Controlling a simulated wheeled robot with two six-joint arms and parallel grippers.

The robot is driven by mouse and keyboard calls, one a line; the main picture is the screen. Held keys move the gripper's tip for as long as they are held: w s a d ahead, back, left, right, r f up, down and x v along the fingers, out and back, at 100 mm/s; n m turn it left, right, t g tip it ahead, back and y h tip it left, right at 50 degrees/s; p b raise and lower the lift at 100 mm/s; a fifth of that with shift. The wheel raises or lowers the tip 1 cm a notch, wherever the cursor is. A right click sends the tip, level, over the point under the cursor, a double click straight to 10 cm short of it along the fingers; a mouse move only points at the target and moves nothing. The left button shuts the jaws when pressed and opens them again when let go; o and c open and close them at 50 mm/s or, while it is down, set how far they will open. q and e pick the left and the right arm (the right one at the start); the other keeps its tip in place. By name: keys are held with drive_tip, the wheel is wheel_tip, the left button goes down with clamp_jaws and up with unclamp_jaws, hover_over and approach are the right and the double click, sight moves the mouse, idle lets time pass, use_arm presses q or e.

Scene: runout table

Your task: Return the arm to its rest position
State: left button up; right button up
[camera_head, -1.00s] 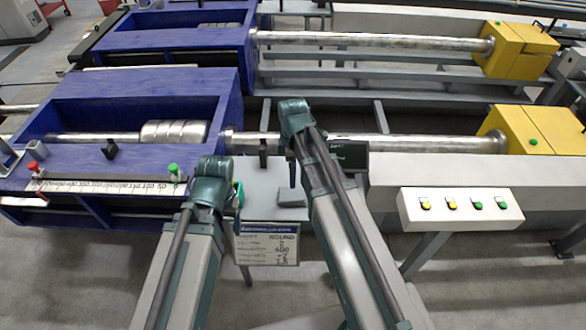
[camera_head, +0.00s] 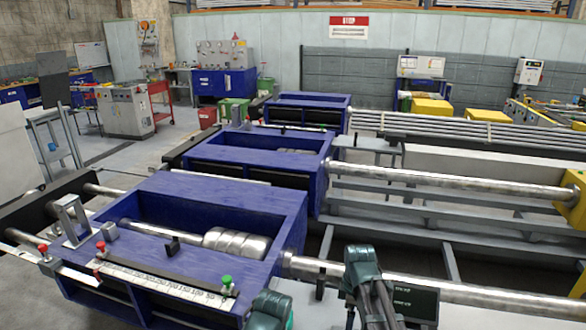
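A dark green joint of my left arm (camera_head: 268,312) shows at the bottom edge, in front of the nearest blue machine. A dark green joint of my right arm (camera_head: 364,272) stands farther right, in front of the long steel bar (camera_head: 450,290). Neither gripper shows; only these upper arm parts are in the picture, so what the fingers do is hidden.
The nearest blue machine (camera_head: 170,200) has a scale (camera_head: 165,285) with red and green knobs along its front. A small dark screen (camera_head: 415,302) stands beside my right arm. More blue machines and steel bars lie behind. Open floor (camera_head: 100,150) shows at the left.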

wheel_tip(320, 180, down, 8)
drive_tip(key=b, duration=0.7)
drive_tip(key=shift+f, duration=0.1)
use_arm(q)
wheel_tip(320, 180, down, 8)
drive_tip(key=shift+r, duration=0.1)
use_arm(e)
drive_tip(key=shift+r, duration=0.2)
wheel_tip(320, 180, up, 12)
drive_tip(key=p, duration=1.2)
wheel_tip(320, 180, down, 13)
drive_tip(key=b, duration=1.3)
drive_tip(key=r+p, duration=0.3)
drive_tip(key=w+a+r+p, duration=0.1)
drive_tip(key=r+p, duration=0.2)
drive_tip(key=a+r+p, duration=0.1)
drive_tip(key=r+p, duration=0.2)
drive_tip(key=shift+w+r+p, duration=0.2)
drive_tip(key=shift+w+p, duration=0.1)
drive_tip(key=shift+w+a+f, duration=0.15)
drive_tip(key=shift+w+a, duration=0.05)
drive_tip(key=shift+a, duration=0.15)
use_arm(q)
wheel_tip(320, 180, up, 8)
use_arm(e)
drive_tip(key=shift+a, duration=0.2)
